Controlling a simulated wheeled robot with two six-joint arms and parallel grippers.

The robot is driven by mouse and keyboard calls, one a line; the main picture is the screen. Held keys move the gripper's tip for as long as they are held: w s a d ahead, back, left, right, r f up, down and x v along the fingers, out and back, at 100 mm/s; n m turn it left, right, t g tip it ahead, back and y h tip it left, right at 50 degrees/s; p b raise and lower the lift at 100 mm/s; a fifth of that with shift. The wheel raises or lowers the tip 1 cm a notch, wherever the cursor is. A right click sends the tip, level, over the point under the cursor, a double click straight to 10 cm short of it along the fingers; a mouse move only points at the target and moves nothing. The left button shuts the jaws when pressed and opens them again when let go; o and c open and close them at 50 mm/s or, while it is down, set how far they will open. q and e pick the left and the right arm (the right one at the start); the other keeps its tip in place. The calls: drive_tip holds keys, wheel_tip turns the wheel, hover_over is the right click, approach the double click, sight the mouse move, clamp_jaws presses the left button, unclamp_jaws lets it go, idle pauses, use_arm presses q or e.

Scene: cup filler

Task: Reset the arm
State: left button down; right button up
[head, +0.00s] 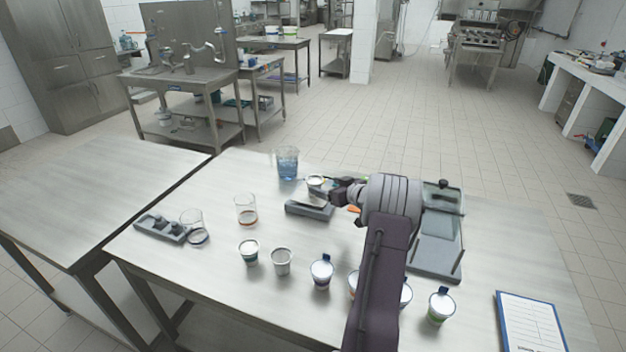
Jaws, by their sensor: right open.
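My right arm reaches in from the bottom of the head view, up over the table (190,270). My right gripper (335,188) points left near the far side of the table and is open. A small white-topped cup (316,181) is just left of its tips; I cannot tell whether they touch. A grey block-like device (309,209) lies just below the gripper. A glass of blue liquid (287,163) stands further left. My left gripper is not in view.
A row of several small cups (321,271) stands along the near side, partly hidden by my arm. Clear glasses (245,209) and a grey holder (162,228) are at left. A grey stand (437,235) is right of my arm, a clipboard (530,322) at lower right.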

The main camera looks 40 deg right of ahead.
drive_tip(key=shift+s, duration=0.1)
drive_tip(key=w+a+r+n+y, duration=0.1)
drive_tip(key=w+a+r, duration=0.2)
drive_tip(key=a, duration=0.3)
drive_tip(key=w+a+r+n+y+p, duration=0.1)
drive_tip(key=w+a+r+n+y, duration=0.15)
drive_tip(key=a, duration=0.35)
drive_tip(key=w+a+r+n+y, duration=0.1)
drive_tip(key=w+a+r, duration=0.3)
drive_tip(key=a, duration=0.3)
drive_tip(key=a+r+m+p, duration=0.1)
drive_tip(key=a+r, duration=0.3)
drive_tip(key=a, duration=1)
drive_tip(key=s+a+f+m+g+h, duration=0.2)
drive_tip(key=s+a+f+g, duration=0.1)
drive_tip(key=s+a+f, duration=0.4)
drive_tip(key=s+f+g, duration=0.5)
drive_tip(key=s+f, duration=0.1)
drive_tip(key=s, duration=0.7)
drive_tip(key=s+d+f+g+h+p, duration=0.1)
drive_tip(key=s+f+g, duration=0.3)
drive_tip(key=s, duration=0.8)
wheel_tip(320, 180, down, 2)
drive_tip(key=shift+s+d+f+m+g, duration=0.1)
drive_tip(key=shift+s+d+m+g, duration=0.1)
drive_tip(key=shift+s+m+g, duration=0.2)
